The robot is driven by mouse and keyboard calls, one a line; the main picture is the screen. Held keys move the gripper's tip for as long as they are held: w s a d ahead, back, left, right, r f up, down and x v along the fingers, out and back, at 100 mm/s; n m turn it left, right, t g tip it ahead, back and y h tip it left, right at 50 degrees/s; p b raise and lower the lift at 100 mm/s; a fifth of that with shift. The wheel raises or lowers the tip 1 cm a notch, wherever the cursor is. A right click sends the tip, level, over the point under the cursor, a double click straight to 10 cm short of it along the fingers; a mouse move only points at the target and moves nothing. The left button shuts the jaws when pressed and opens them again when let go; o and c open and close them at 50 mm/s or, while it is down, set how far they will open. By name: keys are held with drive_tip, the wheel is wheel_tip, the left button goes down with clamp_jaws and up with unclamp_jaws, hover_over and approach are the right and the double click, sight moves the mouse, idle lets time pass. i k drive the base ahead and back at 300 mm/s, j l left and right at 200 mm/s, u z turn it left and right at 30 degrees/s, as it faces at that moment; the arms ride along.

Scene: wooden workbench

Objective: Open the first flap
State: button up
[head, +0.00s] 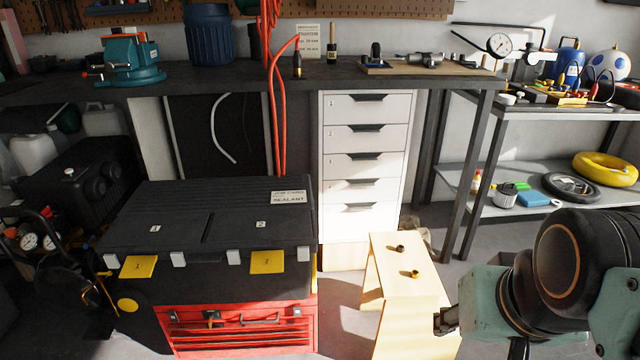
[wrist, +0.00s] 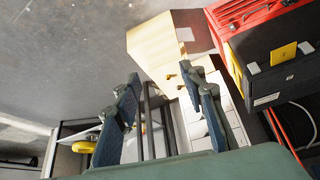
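A black box (head: 200,258) sits on a red tool chest at left centre in the head view. Its top has two closed flaps side by side. The first flap (head: 140,212) is marked 1 and has a yellow tab (head: 139,266) at its front edge. The second flap (head: 255,215) is marked 2, with its own yellow tab (head: 267,262). Part of the black box (wrist: 270,80) shows at the upper right in the wrist view. My gripper (head: 446,320) is at the lower right, well away from the box. In the wrist view its fingers (wrist: 167,92) are apart and empty.
A white drawer unit (head: 365,170) is behind. Red hoses (head: 279,120) hang behind the box. A workbench (head: 230,85) spans the back.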

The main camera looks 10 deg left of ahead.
sight(146, 233)
drive_tip(key=u, duration=1.7)
